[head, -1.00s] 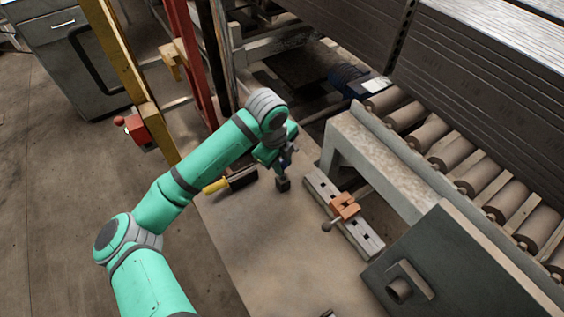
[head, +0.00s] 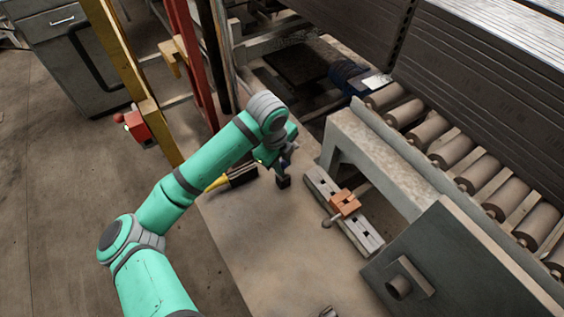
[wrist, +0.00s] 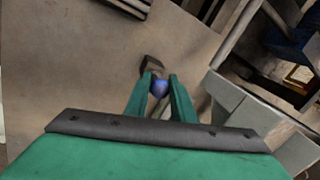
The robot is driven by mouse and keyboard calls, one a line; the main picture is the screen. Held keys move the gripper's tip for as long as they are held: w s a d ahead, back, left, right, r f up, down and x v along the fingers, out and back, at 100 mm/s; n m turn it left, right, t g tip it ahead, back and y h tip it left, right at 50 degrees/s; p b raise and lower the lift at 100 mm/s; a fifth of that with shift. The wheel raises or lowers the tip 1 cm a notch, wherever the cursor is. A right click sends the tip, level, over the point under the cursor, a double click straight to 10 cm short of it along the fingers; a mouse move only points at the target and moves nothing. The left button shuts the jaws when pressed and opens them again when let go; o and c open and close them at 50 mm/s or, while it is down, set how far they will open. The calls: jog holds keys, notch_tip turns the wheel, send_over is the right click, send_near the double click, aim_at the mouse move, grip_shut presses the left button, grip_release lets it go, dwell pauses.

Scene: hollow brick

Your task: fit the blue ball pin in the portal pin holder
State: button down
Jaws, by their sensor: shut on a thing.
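My gripper (wrist: 160,84) is shut on the blue ball pin (wrist: 159,88); its rounded blue end shows between the fingertips in the wrist view. A dark square block (wrist: 151,66) shows just beyond the fingertips, and in the head view (head: 284,182) it is right below the gripper; I cannot tell if it touches the pin. To the right of the gripper, a long grey slotted bar (head: 365,238) carries an orange block (head: 345,203), which looks like the portal pin holder. A grey round-ended knob (head: 327,222) sticks out at the orange block's left side.
A yellow-and-black handled tool (head: 236,177) lies left of the gripper. A dark panel with a short tube (head: 399,287) is at the lower right, and a roller conveyor (head: 455,153) runs behind. The table (head: 255,235) in front of the gripper is clear.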

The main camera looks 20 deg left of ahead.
jog(key=shift+f, duration=0.4)
jog(key=c, duration=1.4)
grip_release()
jog(key=shift+c, duration=0.2)
notch_tip(320, 180, up, 10)
jog(key=s, duration=0.2)
jog(key=shift+a+r, duration=0.25)
jog(key=shift+a, duration=0.1)
